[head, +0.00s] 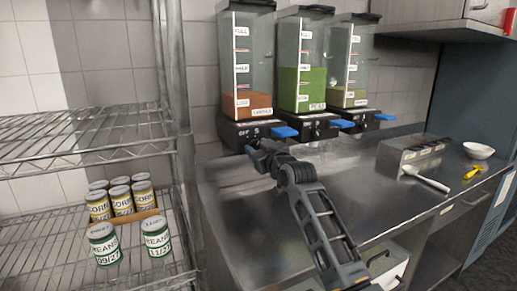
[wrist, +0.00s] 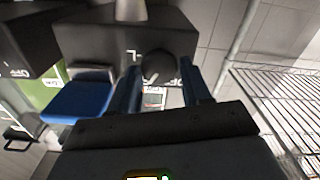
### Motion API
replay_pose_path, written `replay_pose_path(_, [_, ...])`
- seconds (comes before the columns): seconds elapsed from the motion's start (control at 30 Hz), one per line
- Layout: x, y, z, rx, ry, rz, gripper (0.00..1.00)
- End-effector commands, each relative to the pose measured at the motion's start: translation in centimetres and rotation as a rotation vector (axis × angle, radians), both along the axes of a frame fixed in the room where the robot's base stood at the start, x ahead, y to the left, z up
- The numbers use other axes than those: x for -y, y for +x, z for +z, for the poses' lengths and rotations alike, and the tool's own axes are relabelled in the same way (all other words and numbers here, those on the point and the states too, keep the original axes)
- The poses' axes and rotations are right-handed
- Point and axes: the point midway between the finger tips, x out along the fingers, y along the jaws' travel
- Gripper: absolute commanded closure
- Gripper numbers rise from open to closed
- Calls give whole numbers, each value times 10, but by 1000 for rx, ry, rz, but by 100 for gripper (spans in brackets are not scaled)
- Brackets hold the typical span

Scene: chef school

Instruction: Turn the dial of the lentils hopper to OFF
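The lentils hopper (head: 250,65) is the leftmost of three clear hoppers on the wall in the head view, part filled with orange-brown lentils. Its black base (head: 238,131) carries small white lettering and a blue lever (head: 285,132). In the wrist view the round dark dial (wrist: 157,68) shows on the base (wrist: 100,40), with the blue lever (wrist: 78,103) to its left. My gripper (wrist: 160,85) is open, its two fingers on either side of the dial. I cannot tell whether they touch it. In the head view my gripper (head: 256,152) is just below the base and hides the dial. The dial's setting is unclear.
The peas hopper (head: 303,75) and a third hopper (head: 350,70) stand close on the right. A steel counter (head: 245,205) lies below, with a spoon (head: 427,179) and bowl (head: 479,150). A wire shelf (head: 85,125) with cans is at the left.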

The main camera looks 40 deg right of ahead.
Motion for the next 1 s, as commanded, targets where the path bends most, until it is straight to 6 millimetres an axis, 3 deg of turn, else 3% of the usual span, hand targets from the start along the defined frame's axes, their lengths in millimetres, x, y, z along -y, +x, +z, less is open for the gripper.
replay_pose_path(0.37, [0, 0, 0, 0, 0, 0, 87])
replay_pose_path(0.67, [0, 0, -2, -11, -43, -1, 87])
replay_pose_path(1.0, [0, 0, -4, -73, -262, 0, 87])
